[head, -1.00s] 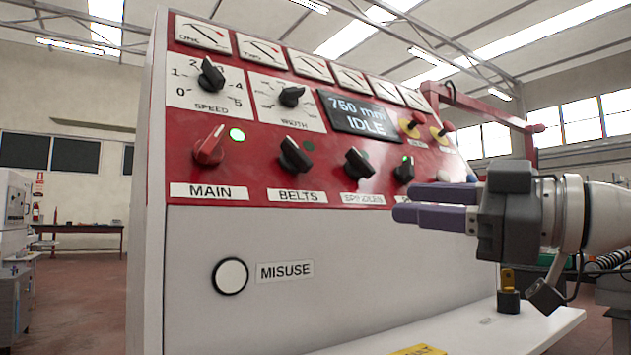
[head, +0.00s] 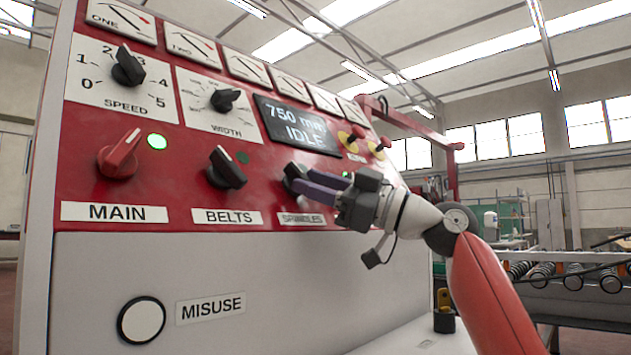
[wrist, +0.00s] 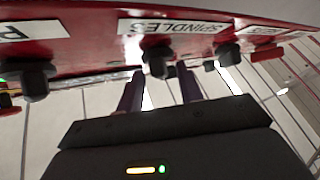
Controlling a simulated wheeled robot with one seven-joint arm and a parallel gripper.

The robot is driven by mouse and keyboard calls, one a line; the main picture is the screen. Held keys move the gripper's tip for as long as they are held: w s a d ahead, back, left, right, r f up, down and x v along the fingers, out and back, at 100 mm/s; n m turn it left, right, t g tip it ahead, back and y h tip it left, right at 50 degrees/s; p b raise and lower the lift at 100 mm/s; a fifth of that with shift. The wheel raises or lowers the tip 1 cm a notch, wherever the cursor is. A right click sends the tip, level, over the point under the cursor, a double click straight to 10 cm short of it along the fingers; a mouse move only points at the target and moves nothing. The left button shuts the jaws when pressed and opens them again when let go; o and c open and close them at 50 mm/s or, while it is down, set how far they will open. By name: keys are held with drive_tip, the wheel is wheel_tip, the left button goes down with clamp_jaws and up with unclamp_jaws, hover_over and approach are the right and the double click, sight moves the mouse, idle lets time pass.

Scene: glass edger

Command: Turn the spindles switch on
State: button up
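The spindles switch is a black rotary knob (head: 291,171) above the "SPINDLES" label (head: 302,219) on the red panel. In the head view, my gripper's purple fingers partly cover it, and its lamp cannot be made out. My gripper (head: 300,182) is at this knob, pointing at the panel. In the wrist view, the knob (wrist: 158,62) sits between the tips of my gripper's two spread fingers (wrist: 160,72), with a visible gap on each side. The gripper is open and holds nothing. I cannot tell how deep the knob is between the fingers.
The belts switch (head: 226,168) is to the left, with a dark lamp. The red main switch (head: 121,155) is beside a lit green lamp (head: 157,142). The display (head: 297,125) reads "750 mm IDLE". A white misuse button (head: 141,320) is below. Another black knob (wrist: 228,54) is close by.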

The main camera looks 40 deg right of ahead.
drive_tip(key=shift+w, duration=0.1)
clamp_jaws()
drive_tip(key=shift+a+f+m+t+h+b, duration=0.1)
drive_tip(key=shift+m+t+h+b, duration=0.2)
drive_tip(key=shift+m+b, duration=0.15)
drive_tip(key=shift+a+m+t+h+b, duration=0.3)
drive_tip(key=shift+m+h+b, duration=1.05)
drive_tip(key=shift+m+h, duration=1.9)
drive_tip(key=shift+a+m+t+h+b, duration=0.15)
drive_tip(key=shift+a+m+h+b, duration=0.2)
drive_tip(key=shift+m+h+b, duration=2)
drive_tip(key=shift+a+m+t+h+b, duration=0.25)
drive_tip(key=shift+a+m+h+b, duration=0.15)
drive_tip(key=shift+m+h, duration=3.75)
drive_tip(key=shift+m+y, duration=0.25)
drive_tip(key=shift+m, duration=0.45)
